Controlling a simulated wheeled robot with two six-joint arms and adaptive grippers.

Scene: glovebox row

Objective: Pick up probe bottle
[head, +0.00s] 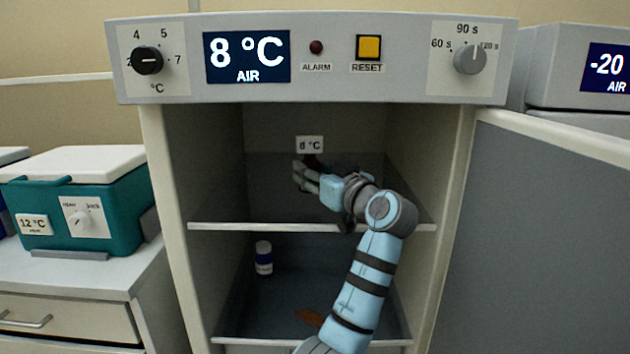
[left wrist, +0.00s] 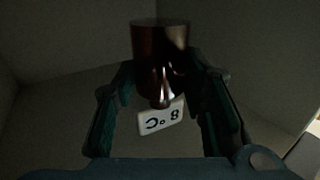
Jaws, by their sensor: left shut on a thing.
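The probe bottle is dark brown-red, with a narrow stem and a white tag reading "8 °C". In the head view, a small part of the bottle (head: 312,160) shows below its tag, above the upper shelf of the open cabinet; my gripper hides much of it. In the left wrist view, the bottle (left wrist: 160,60) appears upside down between the two fingers, with the tag at its stem. My left gripper (head: 303,175) reaches into the upper compartment and is shut on the bottle. I cannot tell whether the bottle touches the shelf. My right gripper is not in view.
The upper shelf (head: 215,226) has a pale front edge under my arm. A white-capped blue bottle (head: 264,258) stands in the lower compartment, near a brown flat thing (head: 311,317). The open door (head: 560,230) stands at the right. A teal cooler (head: 120,212) is at the left.

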